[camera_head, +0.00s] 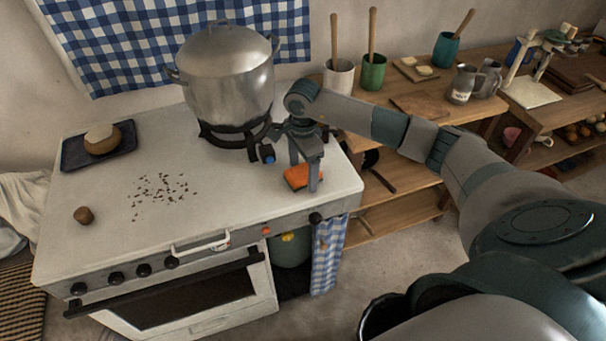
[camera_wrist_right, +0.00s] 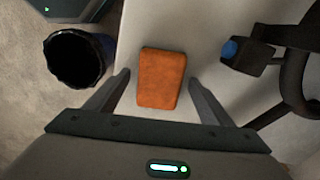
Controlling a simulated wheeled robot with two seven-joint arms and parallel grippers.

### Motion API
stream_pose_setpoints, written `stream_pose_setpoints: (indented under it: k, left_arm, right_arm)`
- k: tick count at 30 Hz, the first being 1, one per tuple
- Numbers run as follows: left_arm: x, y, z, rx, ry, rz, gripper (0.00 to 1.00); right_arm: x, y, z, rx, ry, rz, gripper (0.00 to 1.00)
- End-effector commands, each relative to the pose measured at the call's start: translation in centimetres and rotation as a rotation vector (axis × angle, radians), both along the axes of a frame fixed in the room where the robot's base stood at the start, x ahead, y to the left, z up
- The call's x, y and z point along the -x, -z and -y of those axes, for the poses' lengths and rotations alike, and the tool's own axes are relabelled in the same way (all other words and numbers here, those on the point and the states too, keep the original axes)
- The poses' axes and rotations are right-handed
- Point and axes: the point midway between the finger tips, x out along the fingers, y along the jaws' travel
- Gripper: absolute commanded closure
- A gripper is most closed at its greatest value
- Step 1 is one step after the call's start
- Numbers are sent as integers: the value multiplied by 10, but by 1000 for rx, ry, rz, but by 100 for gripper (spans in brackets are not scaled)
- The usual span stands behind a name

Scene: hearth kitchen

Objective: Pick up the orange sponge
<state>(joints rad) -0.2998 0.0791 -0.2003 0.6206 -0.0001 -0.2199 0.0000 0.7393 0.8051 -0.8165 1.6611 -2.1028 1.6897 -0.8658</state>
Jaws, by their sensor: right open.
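The orange sponge (camera_head: 296,177) lies flat on the white stove top near its right front corner. In the right wrist view the sponge (camera_wrist_right: 162,78) shows whole, a rectangular block between and just ahead of the two fingers. My right gripper (camera_head: 305,184) points down over the sponge, with its fingers apart. In the right wrist view the right gripper (camera_wrist_right: 158,85) is open, with one finger on each side of the sponge's near end and a gap on both sides. Whether the fingertips reach the stove top is hard to tell. My left gripper does not show.
A large steel pot (camera_head: 226,80) stands on a black burner behind the sponge. A burner knob with a blue tip (camera_wrist_right: 230,48) is close to the right finger. A dark tray (camera_head: 72,154) with bread, a small brown lump (camera_head: 84,215) and scattered crumbs lie on the left of the stove.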

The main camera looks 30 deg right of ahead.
Motion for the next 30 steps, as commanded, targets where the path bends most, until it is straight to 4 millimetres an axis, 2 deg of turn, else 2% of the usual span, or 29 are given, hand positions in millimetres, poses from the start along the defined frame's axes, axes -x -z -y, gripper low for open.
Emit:
stream_pose_setpoints:
  k: [5, 9, 10, 11, 23, 30]
  left_arm:
    - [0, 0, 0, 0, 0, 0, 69]
    - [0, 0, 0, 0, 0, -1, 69]
    - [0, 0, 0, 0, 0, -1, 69]
    - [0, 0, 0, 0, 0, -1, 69]
    - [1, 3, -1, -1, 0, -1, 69]
    - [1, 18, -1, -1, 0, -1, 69]
  right_arm:
    - [0, 0, 0, 0, 0, 0, 25]
    - [0, 0, 0, 0, 0, 0, 58]
    - [0, 0, 0, 0, 0, 0, 66]
    - [0, 0, 0, 0, 0, 0, 69]
    - [0, -4, 0, 0, 0, 1, 69]
    - [-1, -25, 0, 0, 0, 4, 69]
